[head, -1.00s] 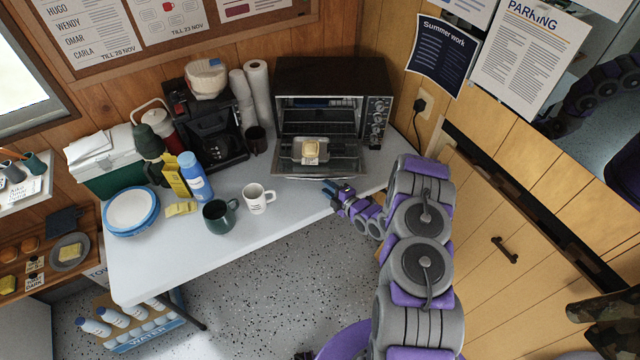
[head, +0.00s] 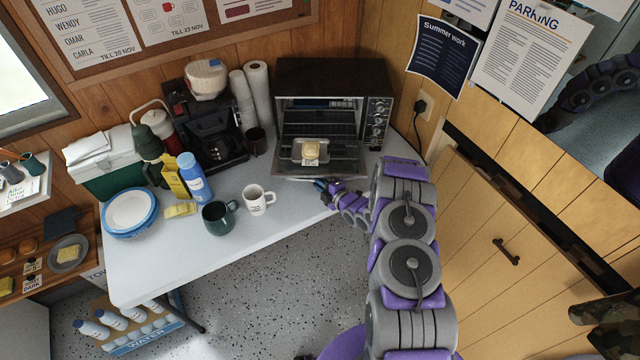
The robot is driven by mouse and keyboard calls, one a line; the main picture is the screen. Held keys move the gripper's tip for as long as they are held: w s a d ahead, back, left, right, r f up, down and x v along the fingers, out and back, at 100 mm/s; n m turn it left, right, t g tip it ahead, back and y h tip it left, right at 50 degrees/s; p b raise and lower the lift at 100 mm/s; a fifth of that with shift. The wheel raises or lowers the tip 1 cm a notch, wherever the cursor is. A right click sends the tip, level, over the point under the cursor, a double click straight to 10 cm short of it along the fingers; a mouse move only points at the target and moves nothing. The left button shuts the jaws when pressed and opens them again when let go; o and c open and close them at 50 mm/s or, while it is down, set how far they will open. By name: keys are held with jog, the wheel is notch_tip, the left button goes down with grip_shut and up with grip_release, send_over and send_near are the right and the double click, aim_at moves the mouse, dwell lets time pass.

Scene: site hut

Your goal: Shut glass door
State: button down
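The glass door (head: 290,165) belongs to the black toaster oven (head: 331,80) at the back right of the table. It is hinged down and lies open towards me. A small tray with a slice of bread or toast (head: 311,150) sits on or just above the lowered door. My gripper (head: 321,184) is at the door's front edge, near its middle to right part. It looks close to or touching the edge; I cannot tell which. Its fingers are small and partly hidden, so I cannot tell whether they are open or shut.
A white mug (head: 258,200) and a dark green mug (head: 218,216) stand on the white table (head: 160,268), left of my gripper. A coffee maker (head: 214,135) and paper rolls are behind. The table front is clear.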

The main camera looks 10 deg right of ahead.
jog(key=shift+s, duration=0.1)
dwell(0.4)
jog(key=shift+r+p, duration=0.95)
jog(key=shift+r, duration=0.45)
jog(key=shift+f, duration=0.1)
jog(key=c, duration=1.4)
grip_release()
jog(key=shift+o, duration=0.2)
jog(key=shift+d, duration=0.1)
jog(key=p+v, duration=0.1)
jog(key=v, duration=1.6)
jog(key=shift+d+p, duration=0.2)
jog(key=shift+p, duration=0.2)
